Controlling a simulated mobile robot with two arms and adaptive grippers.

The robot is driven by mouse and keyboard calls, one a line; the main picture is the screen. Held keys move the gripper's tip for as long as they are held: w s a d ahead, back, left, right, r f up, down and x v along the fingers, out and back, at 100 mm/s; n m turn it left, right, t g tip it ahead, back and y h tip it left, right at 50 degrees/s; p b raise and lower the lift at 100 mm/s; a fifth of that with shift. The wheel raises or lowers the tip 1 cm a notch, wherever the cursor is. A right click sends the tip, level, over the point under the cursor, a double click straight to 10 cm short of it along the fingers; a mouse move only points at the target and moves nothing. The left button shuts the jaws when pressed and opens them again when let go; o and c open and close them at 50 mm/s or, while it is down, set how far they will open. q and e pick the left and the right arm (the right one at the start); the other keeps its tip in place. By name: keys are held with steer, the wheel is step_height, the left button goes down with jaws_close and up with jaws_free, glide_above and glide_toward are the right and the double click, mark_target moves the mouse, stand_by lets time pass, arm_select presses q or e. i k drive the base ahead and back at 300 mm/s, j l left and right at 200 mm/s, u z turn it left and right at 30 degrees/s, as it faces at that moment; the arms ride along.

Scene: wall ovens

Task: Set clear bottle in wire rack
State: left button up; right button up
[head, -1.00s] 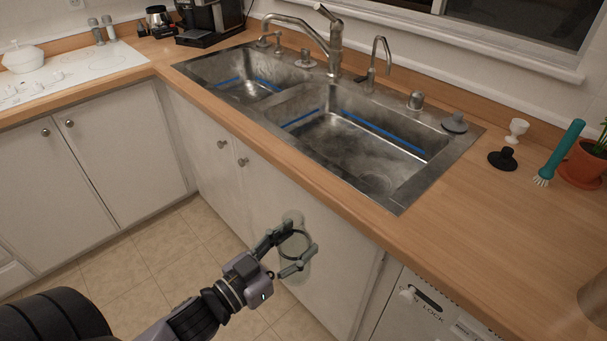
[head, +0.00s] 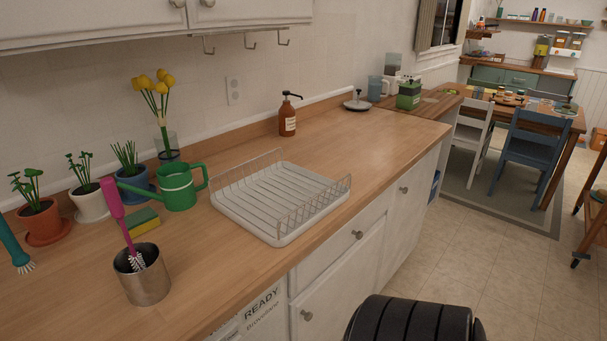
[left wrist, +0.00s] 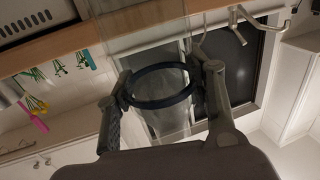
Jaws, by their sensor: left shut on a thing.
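The wire rack (head: 286,203) is a pale, ribbed tray with thin wire side rails. It stands empty on the wooden counter in the middle of the head view. In the left wrist view, my left gripper (left wrist: 166,78) is shut on the clear bottle (left wrist: 166,110). The bottle is see-through and hard to make out, with a dark ring between the fingers. The left gripper and bottle are outside the head view, so their distance from the rack cannot be told. My right gripper is in neither view.
Left of the rack stand a green watering can (head: 178,187), a sponge (head: 139,222), a metal cup with a pink brush (head: 143,277) and potted plants (head: 88,201). A brown soap dispenser (head: 288,117) stands behind it. The counter (head: 375,140) right of the rack is clear.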

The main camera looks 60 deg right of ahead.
mark_target(274, 210)
steer(key=l+z, duration=0.1)
steer(key=z, duration=1.45)
steer(key=k+l, duration=0.05)
